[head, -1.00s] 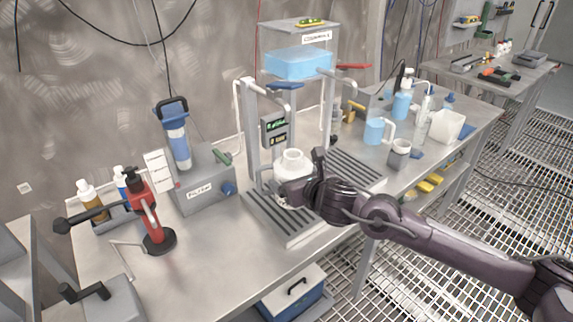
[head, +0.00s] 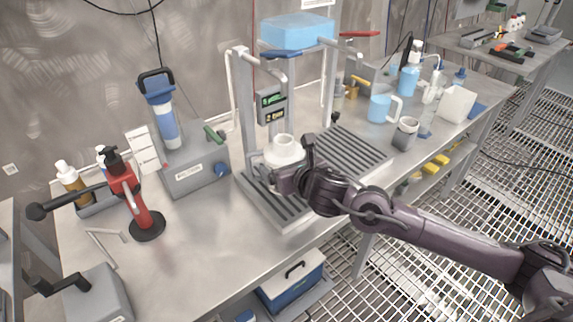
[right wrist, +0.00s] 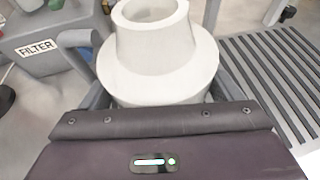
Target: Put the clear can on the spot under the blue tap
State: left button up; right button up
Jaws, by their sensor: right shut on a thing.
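The can (head: 284,147), whitish with a narrow neck and a wide shoulder, is upright in my right gripper (head: 283,177). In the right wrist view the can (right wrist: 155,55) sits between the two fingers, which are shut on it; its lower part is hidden. The blue tap (head: 262,50) sticks out from a grey post under the blue tank, behind and above the can. The can is over the left slotted drip grate (head: 264,207); I cannot tell whether it touches the grate, and the spot is not visible. My left gripper is not in view.
A red tap (head: 360,34) is to the right, above a second grate (head: 350,160). The filter box (head: 190,170) and a red-bodied lever tool (head: 130,200) stand left. A blue jug (head: 380,107) and a grey cup (head: 405,135) stand right.

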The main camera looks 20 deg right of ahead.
jog(key=o, duration=1.1)
jog(key=shift+w+d+f, duration=0.15)
jog(key=shift+w, duration=0.05)
jog(key=shift+c, duration=0.2)
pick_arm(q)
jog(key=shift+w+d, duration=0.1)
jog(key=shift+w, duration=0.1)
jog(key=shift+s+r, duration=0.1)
pick_arm(e)
jog(key=shift+s+r, duration=0.15)
jog(key=shift+r, duration=0.1)
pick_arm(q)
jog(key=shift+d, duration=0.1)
pick_arm(e)
jog(key=v, duration=1.1)
jog(key=shift+s, duration=0.35)
